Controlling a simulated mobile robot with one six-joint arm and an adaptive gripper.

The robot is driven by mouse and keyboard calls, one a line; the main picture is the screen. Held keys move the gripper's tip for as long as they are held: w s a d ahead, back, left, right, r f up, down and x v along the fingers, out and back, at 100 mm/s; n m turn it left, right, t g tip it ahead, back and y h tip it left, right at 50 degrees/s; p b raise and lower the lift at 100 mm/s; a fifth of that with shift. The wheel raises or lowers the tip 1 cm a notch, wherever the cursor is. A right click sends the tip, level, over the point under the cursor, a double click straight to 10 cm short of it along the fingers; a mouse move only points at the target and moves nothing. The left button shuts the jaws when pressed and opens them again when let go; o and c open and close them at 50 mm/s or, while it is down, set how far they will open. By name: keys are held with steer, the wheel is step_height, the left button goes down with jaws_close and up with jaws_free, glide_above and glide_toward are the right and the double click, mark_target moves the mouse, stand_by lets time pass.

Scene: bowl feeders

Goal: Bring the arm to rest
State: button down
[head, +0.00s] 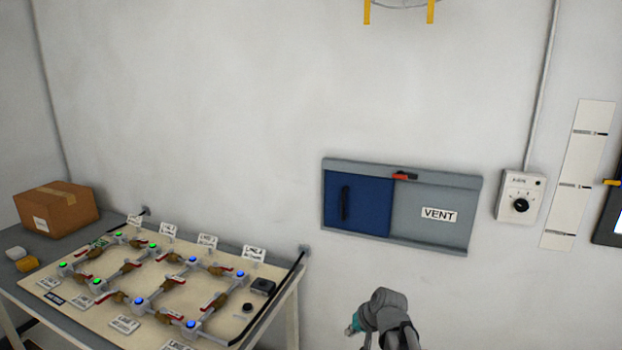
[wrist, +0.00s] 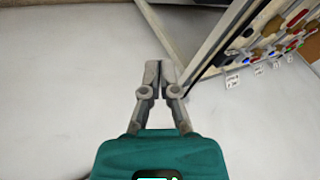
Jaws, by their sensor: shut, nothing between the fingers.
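My gripper (wrist: 160,72) shows in the wrist view with its two grey fingers together and nothing between them. It hangs over bare pale floor, with the table off to the upper right in that view. In the head view part of my arm (head: 385,318) shows at the bottom, right of the table and below the wall panel. The fingers cannot be made out in the head view.
The table (head: 262,321) at lower left carries a board with pipes, red-handled valves and lit lamps, and a cardboard box (head: 57,209). On the wall are a blue sliding door (head: 365,205) beside a VENT sign (head: 438,215) and a dial box (head: 520,197).

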steer(key=s+d+f+g+h, duration=0.1)
steer(key=s+d+g+h, duration=0.1)
steer(key=s, duration=0.4)
steer(key=s+d+f+n+g+h, duration=0.1)
steer(key=s+d+g+h, duration=0.1)
steer(key=s+d, duration=0.2)
steer(key=shift+s+f+h, duration=0.3)
steer(key=shift+s+f, duration=0.05)
steer(key=shift+s, duration=0.9)
steer(key=shift+d, duration=0.1)
